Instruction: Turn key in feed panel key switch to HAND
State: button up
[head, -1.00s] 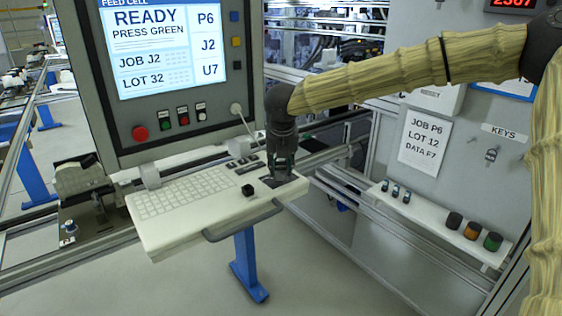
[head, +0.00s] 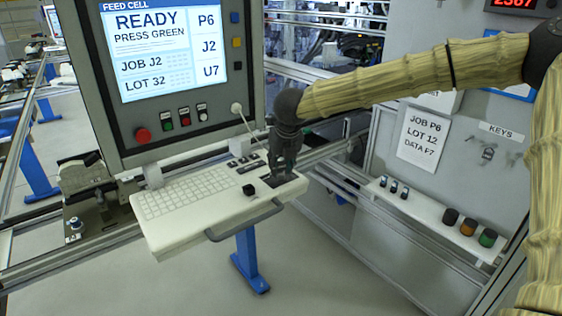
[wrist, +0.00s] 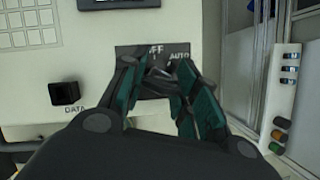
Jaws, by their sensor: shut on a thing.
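The feed panel key switch has a dark plate (wrist: 126,52) on the white console shelf, with the end of "OFF" and "AUTO" readable in the wrist view. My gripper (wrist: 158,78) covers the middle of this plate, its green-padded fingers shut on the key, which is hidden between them. The HAND mark and the key's angle cannot be made out. In the head view my gripper (head: 280,174) points down onto the right end of the console shelf (head: 215,212), below the feed cell screen (head: 165,50).
A black knob (wrist: 64,92) marked DATA stands left of the plate; the keyboard (head: 185,192) lies farther left. A handle (head: 245,222) runs along the shelf's front edge. At right, a ledge (head: 425,212) carries small parts, and a key hangs under the KEYS sign (head: 502,130).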

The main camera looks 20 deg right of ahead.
jog(key=shift+r+n+y+p, duration=0.1)
jog(key=shift+n+y+p, duration=0.4)
jog(key=shift+n+p, duration=1)
jog(key=shift+p, duration=0.35)
jog(key=shift+n+y, duration=0.4)
jog(key=shift+n, duration=0.5)
jog(key=shift+n+g+y, duration=0.4)
jog(key=shift+n+y, duration=0.1)
jog(key=shift+n, duration=0.8)
jog(key=n, duration=0.2)
jog(key=n+g+y, duration=0.1)
jog(key=n, duration=0.2)
jog(key=shift+g, duration=0.3)
jog(key=o, duration=1.5)
jog(key=shift+o, duration=0.2)
jog(key=shift+r, duration=3.4)
